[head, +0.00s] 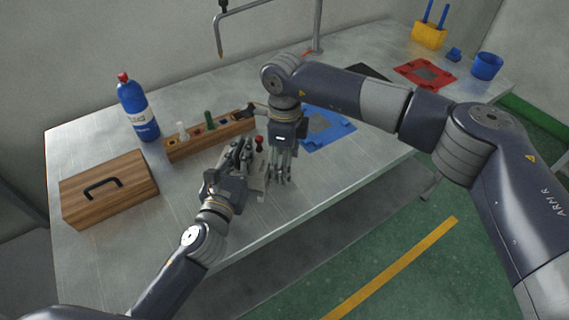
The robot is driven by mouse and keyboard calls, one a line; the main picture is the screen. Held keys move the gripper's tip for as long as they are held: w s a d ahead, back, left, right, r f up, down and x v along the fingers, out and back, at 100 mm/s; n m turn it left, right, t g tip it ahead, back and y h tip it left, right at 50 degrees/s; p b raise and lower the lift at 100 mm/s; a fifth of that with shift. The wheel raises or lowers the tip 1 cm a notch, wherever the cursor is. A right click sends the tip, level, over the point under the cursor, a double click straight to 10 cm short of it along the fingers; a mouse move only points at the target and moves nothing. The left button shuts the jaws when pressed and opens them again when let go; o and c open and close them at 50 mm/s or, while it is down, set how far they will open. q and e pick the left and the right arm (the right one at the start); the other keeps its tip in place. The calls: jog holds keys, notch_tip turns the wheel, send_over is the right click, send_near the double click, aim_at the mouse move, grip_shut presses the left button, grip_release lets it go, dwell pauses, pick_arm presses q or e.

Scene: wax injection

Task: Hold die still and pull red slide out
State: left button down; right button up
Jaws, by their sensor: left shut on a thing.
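The die (259,178) is a pale grey block on the metal table, near its front edge. My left gripper (241,150) reaches over it from the front left and is shut on it, covering much of it. The red slide (259,142) shows as a small red knob at the die's far right side. My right gripper (280,178) points down just right of the die, apart from the red knob as far as I can see. Its fingers overlap in this view, so its opening is unclear.
A wooden rack (212,138) with small bottles stands behind the die. A wooden box (110,187) and a blue bottle (138,108) are at left. A blue mat (338,125) lies right of my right gripper; a red mat (425,74) lies farther right. The table's front right is clear.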

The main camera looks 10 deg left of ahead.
jog(key=shift+f, duration=0.65)
grip_shut()
pick_arm(q)
jog(key=shift+a, duration=0.1)
pick_arm(e)
jog(key=shift+d, duration=1.4)
grip_release()
jog(key=shift+r, duration=0.1)
